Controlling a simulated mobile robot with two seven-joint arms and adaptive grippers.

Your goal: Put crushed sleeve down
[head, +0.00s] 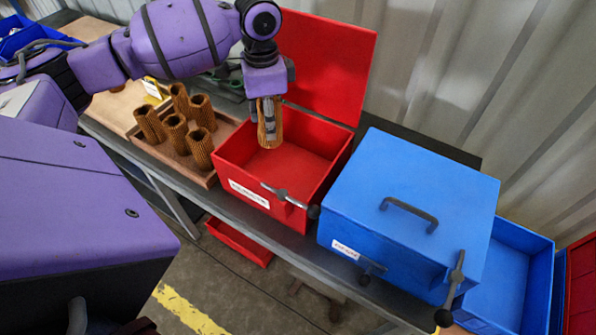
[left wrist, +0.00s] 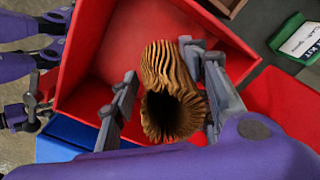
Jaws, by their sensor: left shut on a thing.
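A brown pleated filter sleeve (left wrist: 170,95) is between the fingers of my left gripper (left wrist: 163,105), which is shut on it. In the left wrist view its open end faces the camera and its rim looks bent inward. In the head view the sleeve (head: 277,130) hangs from my left gripper (head: 268,110) over the open red box (head: 300,160). The box's lid stands raised at the back and its visible floor is bare. The red box also shows below the sleeve in the left wrist view (left wrist: 105,70). My right gripper is not in view.
A wooden tray (head: 205,178) with several upright brown sleeves (head: 176,130) stands left of the red box. A closed blue box (head: 410,190) with a handle and latch stands to its right. An open blue bin (head: 515,270) is farther right.

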